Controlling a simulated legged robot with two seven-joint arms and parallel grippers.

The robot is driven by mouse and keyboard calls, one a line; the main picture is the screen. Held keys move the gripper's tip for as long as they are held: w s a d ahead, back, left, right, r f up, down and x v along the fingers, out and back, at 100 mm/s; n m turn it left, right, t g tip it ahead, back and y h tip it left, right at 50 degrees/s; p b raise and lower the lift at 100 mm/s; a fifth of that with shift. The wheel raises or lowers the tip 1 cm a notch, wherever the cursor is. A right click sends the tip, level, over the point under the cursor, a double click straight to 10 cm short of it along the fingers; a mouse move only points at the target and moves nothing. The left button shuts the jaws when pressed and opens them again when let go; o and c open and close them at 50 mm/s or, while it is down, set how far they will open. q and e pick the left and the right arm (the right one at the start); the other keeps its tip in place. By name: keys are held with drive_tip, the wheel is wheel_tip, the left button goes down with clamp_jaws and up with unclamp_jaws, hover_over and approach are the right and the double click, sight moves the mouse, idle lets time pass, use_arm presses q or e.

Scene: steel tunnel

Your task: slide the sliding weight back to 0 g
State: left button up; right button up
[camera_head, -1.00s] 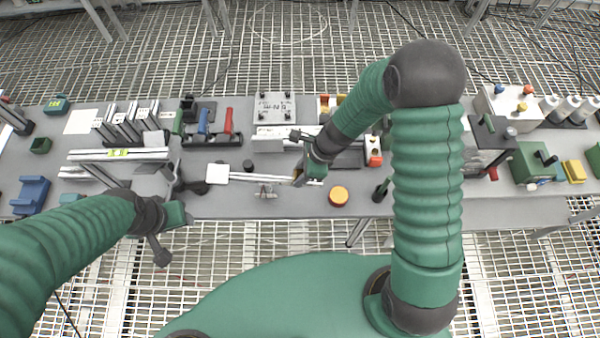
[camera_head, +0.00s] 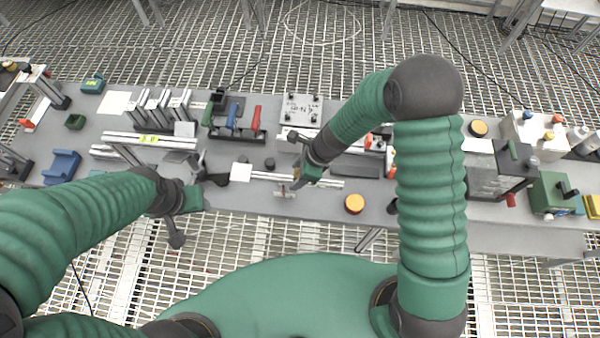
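A balance lies along the front of the bench, with a white square pan (camera_head: 241,172) at its left end. A thin pale beam (camera_head: 330,183) runs right from it over a small stand (camera_head: 283,191). My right gripper (camera_head: 297,184) points down at the beam just right of the stand. Its fingers cover that stretch of beam, and I cannot make out the sliding weight or the finger gap. My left gripper (camera_head: 187,215) hangs at the bench's front edge, left of and apart from the balance; its opening is unclear.
An orange-topped round button (camera_head: 354,204) sits right of the balance. A rack with blue and red handles (camera_head: 233,125) stands behind the pan. A dark block (camera_head: 355,165) lies behind the beam's right end. The bench front (camera_head: 245,198) below the pan is clear.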

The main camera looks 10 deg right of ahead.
drive_tip(key=shift+r, duration=0.1)
use_arm(q)
drive_tip(key=shift+s+d+r+p, duration=0.1)
drive_tip(key=shift+r+p, duration=0.35)
use_arm(e)
drive_tip(key=v, duration=1.6)
drive_tip(key=shift+r, duration=0.25)
use_arm(q)
drive_tip(key=shift+d, duration=0.15)
use_arm(e)
drive_tip(key=shift+d, duration=0.25)
use_arm(q)
drive_tip(key=b+x, duration=0.2)
drive_tip(key=s+b+x, duration=0.1)
drive_tip(key=b+x, duration=0.2)
drive_tip(key=shift+f+b, duration=0.3)
use_arm(e)
drive_tip(key=s+d+f+n+h, duration=0.2)
drive_tip(key=s+d+f+n, duration=0.1)
drive_tip(key=n, duration=0.7)
drive_tip(key=s+d+f+n+t+h, duration=0.1)
drive_tip(key=s+d+f+n+h, duration=0.1)
drive_tip(key=s+n, duration=0.4)
drive_tip(key=d+f+n, duration=0.1)
drive_tip(key=d+n, duration=0.1)
drive_tip(key=n, duration=0.3)
drive_tip(key=shift+s, duration=0.3)
